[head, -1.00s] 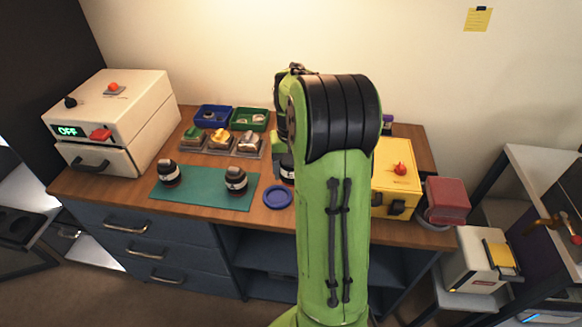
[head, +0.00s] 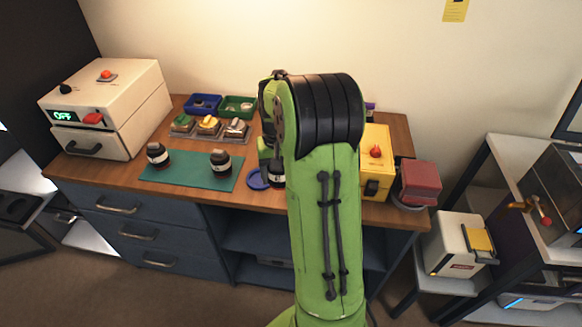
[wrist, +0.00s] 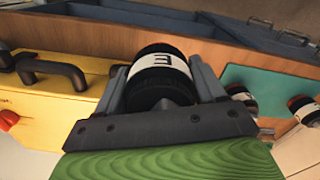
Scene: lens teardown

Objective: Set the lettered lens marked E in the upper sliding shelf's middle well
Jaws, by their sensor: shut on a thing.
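My gripper (wrist: 165,82) is shut on a black lens with a white band marked E (wrist: 163,62), its fingers on either side of the barrel. In the head view the lens (head: 277,175) shows just left of my arm, beside the blue dish (head: 257,180); the fingers are mostly hidden there. Two similar dark lenses (head: 157,155) (head: 221,164) stand on the green mat (head: 185,178); their letters are too small to read. A dark surface with round wells (head: 18,203) shows at the far left edge. I cannot tell whether it is the upper sliding shelf.
A white box reading OFF (head: 105,105) stands at the bench's left. Blue (head: 203,104) and green (head: 238,107) trays sit at the back. A yellow box (head: 376,160) and a red block (head: 420,182) stand right of my arm. A metal-framed rack (head: 478,185) is further right.

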